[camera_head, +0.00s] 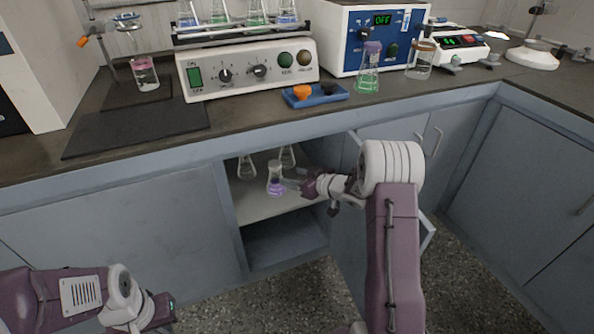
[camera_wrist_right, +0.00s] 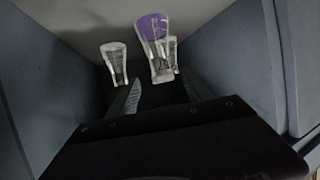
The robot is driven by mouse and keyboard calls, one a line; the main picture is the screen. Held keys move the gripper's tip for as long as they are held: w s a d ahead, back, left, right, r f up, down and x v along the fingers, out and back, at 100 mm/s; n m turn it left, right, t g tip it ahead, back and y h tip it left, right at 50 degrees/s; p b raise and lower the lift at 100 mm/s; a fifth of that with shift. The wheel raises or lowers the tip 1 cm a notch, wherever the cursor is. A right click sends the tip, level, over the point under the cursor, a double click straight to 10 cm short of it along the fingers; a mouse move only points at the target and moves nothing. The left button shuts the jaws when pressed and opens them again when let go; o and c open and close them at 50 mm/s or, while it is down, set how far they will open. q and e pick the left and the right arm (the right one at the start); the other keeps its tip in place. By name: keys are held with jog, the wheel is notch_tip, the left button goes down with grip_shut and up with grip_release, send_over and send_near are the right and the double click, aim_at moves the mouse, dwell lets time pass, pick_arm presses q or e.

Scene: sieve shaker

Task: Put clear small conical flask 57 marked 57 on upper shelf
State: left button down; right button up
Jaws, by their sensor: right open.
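My right gripper (camera_head: 294,184) reaches into the open cabinet at shelf height. In the right wrist view my right gripper (camera_wrist_right: 162,90) has its fingers apart. A small conical flask with purple liquid (camera_head: 276,183) stands on the upper shelf (camera_head: 262,209), right at the fingertips; it also shows in the wrist view (camera_wrist_right: 153,28), just beyond them. Two clear flasks stand further in, one at the left (camera_head: 246,169) and one behind (camera_head: 287,156). No number 57 is readable on any flask. My left gripper (camera_head: 160,310) is low at the left; its jaws are unclear.
The counter above holds a shaker (camera_head: 245,70) with several flasks, a blue tray (camera_head: 315,97), a flask with green liquid (camera_head: 368,75) and a beaker (camera_head: 147,76). The cabinet's side walls are close around my right gripper. A lower compartment (camera_head: 284,245) looks empty.

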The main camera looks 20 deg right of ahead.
jog(key=shift+s+d+r, duration=0.2)
jog(key=shift+s+d, duration=0.05)
jog(key=shift+s, duration=0.35)
jog(key=s+a+f+m+g+h, duration=0.1)
jog(key=s+a+g, duration=0.1)
jog(key=s, duration=0.8)
jog(key=s+a+f+m+g+h, duration=0.1)
jog(key=s+g, duration=0.4)
jog(key=s, duration=0.5)
jog(key=s+a+f+m+g+h, duration=0.2)
jog(key=s+a+m+g+h, duration=0.1)
jog(key=s, duration=0.7)
jog(key=shift+s+a+g, duration=0.25)
jog(key=shift+a+g, duration=0.05)
jog(key=shift+g, duration=0.3)
jog(key=shift+r, duration=0.2)
